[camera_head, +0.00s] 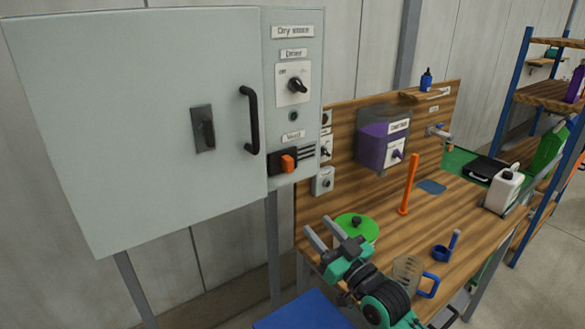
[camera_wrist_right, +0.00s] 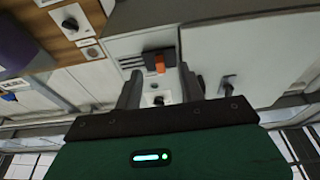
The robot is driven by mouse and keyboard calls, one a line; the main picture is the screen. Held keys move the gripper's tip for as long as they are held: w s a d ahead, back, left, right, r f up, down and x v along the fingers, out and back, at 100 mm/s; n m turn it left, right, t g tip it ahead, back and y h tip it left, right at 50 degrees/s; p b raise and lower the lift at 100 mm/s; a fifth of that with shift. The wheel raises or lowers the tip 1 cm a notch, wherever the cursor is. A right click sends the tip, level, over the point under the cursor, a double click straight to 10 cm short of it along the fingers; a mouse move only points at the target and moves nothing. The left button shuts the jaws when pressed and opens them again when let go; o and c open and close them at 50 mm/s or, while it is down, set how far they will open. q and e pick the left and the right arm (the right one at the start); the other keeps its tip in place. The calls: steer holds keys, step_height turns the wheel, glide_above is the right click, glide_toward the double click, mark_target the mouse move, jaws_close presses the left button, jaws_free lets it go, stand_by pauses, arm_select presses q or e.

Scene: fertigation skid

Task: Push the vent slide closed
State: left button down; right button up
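The vent slide has an orange knob (camera_head: 288,163) on a dark plate, low on the grey cabinet's narrow control panel under a small label. Dark vent slots (camera_head: 306,153) show uncovered just right of the plate. In the right wrist view, seen upside down, the orange knob (camera_wrist_right: 160,63) lies beyond and between the fingertips, with the slots (camera_wrist_right: 131,63) to its left. My right gripper (camera_head: 322,228) is open and empty, below and right of the knob, apart from it and above the bench. My left gripper is not in view.
The cabinet door (camera_head: 140,120) has a black handle (camera_head: 250,120). On the wooden bench stand a green lid (camera_head: 366,228), a clear jug (camera_head: 405,272), an orange upright stick (camera_head: 409,184) and a white canister (camera_head: 503,190). A blue surface (camera_head: 300,312) lies below my right arm.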

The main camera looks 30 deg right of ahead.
mark_target(291, 168)
steer(key=shift+t, duration=0.8)
steer(key=w+r+p, duration=0.2)
steer(key=w+r, duration=0.1)
steer(key=w+r+p, duration=0.2)
steer(key=w+r, duration=0.1)
steer(key=w, duration=0.1)
steer(key=w+r+p, duration=0.1)
steer(key=w+r, duration=0.2)
steer(key=w, duration=0.1)
steer(key=shift+a+p, duration=0.3)
steer(key=shift+p, duration=0.1)
steer(key=shift+w+a+r, duration=0.1)
steer(key=shift+w+r, duration=0.05)
steer(key=shift+w, duration=0.5)
steer(key=shift+c, duration=0.4)
jaws_close()
